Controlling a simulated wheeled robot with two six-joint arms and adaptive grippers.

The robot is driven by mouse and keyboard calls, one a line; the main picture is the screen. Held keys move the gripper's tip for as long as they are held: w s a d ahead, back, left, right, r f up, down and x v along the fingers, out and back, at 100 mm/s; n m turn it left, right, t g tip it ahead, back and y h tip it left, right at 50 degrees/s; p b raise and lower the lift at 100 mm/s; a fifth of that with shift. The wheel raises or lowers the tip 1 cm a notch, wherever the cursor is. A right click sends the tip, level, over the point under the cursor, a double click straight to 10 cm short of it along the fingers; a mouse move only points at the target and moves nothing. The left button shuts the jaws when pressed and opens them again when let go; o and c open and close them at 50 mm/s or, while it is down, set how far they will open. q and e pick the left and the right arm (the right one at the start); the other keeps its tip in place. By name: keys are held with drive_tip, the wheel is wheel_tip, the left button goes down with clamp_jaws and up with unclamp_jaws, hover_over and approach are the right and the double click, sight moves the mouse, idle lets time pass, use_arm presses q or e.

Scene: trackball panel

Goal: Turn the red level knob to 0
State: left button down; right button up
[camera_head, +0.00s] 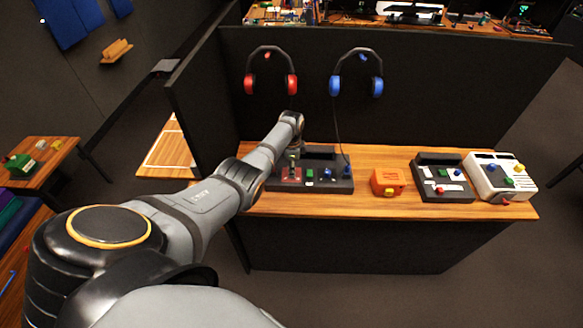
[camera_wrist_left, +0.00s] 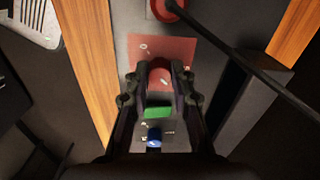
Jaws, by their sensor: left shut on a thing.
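The dark control panel (camera_head: 318,186) sits at the left end of the wooden desk. A red plate (camera_head: 291,174) shows on its left part, below my left gripper (camera_head: 292,158). In the left wrist view, the red level knob (camera_wrist_left: 160,76) stands on the red plate (camera_wrist_left: 182,48), and my left gripper (camera_wrist_left: 158,70) is shut on it, one fingertip on each side. The knob's lower part and its pointer are hidden or too small, so its setting cannot be read. My right gripper is in neither view.
A green button (camera_head: 309,173) and a blue control (camera_head: 328,172) sit right of the plate. An orange box (camera_head: 387,181) and two more panels stand farther right. Red headphones (camera_head: 270,72) and blue headphones (camera_head: 356,72) hang on the dark partition behind.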

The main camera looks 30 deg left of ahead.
use_arm(q)
drive_tip(key=n, duration=0.4)
drive_tip(key=shift+n+p, duration=0.3)
drive_tip(key=shift+p, duration=0.05)
drive_tip(key=n, duration=0.3)
drive_tip(key=shift+n, duration=0.3)
drive_tip(key=n+p, duration=0.1)
drive_tip(key=n, duration=0.3)
drive_tip(key=shift+n, duration=0.3)
drive_tip(key=n, duration=0.4)
drive_tip(key=shift+n, duration=0.3)
drive_tip(key=n, duration=0.3)
drive_tip(key=shift+n, duration=0.3)
drive_tip(key=n, duration=0.9)
drive_tip(key=shift+p, duration=0.3)
drive_tip(key=shift+n, duration=1.9)
